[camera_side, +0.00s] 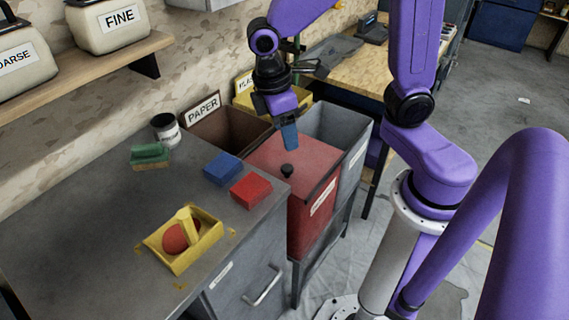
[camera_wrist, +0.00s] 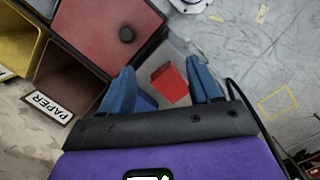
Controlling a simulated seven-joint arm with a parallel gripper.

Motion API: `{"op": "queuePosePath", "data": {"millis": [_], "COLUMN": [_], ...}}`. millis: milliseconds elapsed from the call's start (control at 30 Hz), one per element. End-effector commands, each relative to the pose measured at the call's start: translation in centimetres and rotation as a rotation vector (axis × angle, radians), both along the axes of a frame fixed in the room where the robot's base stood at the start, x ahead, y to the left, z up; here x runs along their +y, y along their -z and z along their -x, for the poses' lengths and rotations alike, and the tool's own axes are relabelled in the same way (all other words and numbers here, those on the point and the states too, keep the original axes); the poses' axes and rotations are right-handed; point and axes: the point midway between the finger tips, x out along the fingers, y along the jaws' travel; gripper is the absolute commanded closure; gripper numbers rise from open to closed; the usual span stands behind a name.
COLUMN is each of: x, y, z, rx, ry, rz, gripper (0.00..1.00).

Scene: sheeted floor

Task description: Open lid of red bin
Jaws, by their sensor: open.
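The red bin (camera_side: 305,225) stands beside the grey cabinet, with its flat red lid (camera_side: 262,155) shut over the top. A dark round knob (camera_side: 287,171) sits on the lid near its front edge. In the wrist view the lid (camera_wrist: 95,25) and its knob (camera_wrist: 126,34) are at the upper left, ahead of the fingers. My gripper (camera_side: 290,140) has blue fingers and hangs above the lid, behind the knob in the side view. In the wrist view my gripper (camera_wrist: 162,85) is open, with nothing held between the fingers; the knob is outside them.
An open brown PAPER bin (camera_side: 220,128), a yellow bin (camera_side: 245,95) and an open grey bin (camera_side: 345,125) adjoin the red bin. On the cabinet top (camera_side: 110,225) lie a blue block (camera_side: 222,167), a red block (camera_side: 251,190), a yellow tray (camera_side: 205,248), a brush (camera_side: 150,155) and a can (camera_side: 166,130).

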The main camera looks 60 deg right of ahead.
Motion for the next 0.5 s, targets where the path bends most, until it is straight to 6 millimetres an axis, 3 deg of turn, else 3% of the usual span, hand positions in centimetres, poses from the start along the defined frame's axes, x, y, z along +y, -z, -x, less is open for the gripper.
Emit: {"op": "queuePosePath", "data": {"millis": [300, 500], "x": [-1.6, -3.0], "y": [2.3, 3.6], "z": [-7.2, -9.8], "rx": [0.095, 0.144], "ry": [0.099, 0.142], "rz": [0.09, 0.12], "gripper": [0.38, 0.38]}}
